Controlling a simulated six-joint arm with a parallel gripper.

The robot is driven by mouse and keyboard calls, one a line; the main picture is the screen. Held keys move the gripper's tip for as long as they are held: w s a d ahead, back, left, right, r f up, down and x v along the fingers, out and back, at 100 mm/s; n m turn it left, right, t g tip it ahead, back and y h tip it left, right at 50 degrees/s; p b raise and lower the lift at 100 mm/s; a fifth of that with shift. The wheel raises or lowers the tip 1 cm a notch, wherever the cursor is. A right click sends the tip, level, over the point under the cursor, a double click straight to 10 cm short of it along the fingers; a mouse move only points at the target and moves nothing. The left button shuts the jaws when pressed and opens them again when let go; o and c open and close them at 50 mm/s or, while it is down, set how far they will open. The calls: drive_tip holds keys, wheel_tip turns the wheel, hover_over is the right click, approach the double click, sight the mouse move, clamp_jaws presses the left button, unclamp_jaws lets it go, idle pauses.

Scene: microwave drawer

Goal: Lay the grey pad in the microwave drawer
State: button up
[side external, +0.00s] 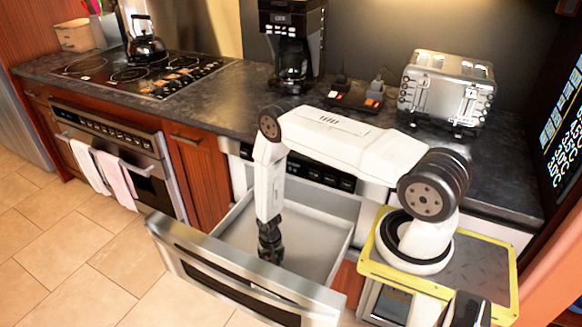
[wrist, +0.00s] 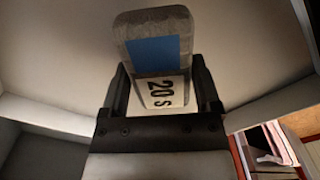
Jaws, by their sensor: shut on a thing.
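The microwave drawer (side external: 318,238) is pulled open below the counter, with a pale grey inside and a steel front. My gripper (side external: 270,250) points down inside the drawer, close behind its front panel. The pad sticks out beyond the fingertips over the drawer's pale floor. In the side view the pad is hidden or too small to make out. I cannot tell whether it touches the floor.
The drawer walls surround my gripper; a wall edge shows in the wrist view (wrist: 50,115). The counter (side external: 225,100) above holds a coffee maker (side external: 292,45), a toaster (side external: 446,90) and a kettle (side external: 146,42) on the stove. The visible drawer floor is otherwise empty.

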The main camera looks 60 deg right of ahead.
drive_tip(key=shift+f, duration=2.05)
drive_tip(key=shift+f, duration=0.15)
drive_tip(key=o, duration=1.3)
drive_tip(key=shift+c, duration=0.2)
drive_tip(key=shift+r, duration=6.15)
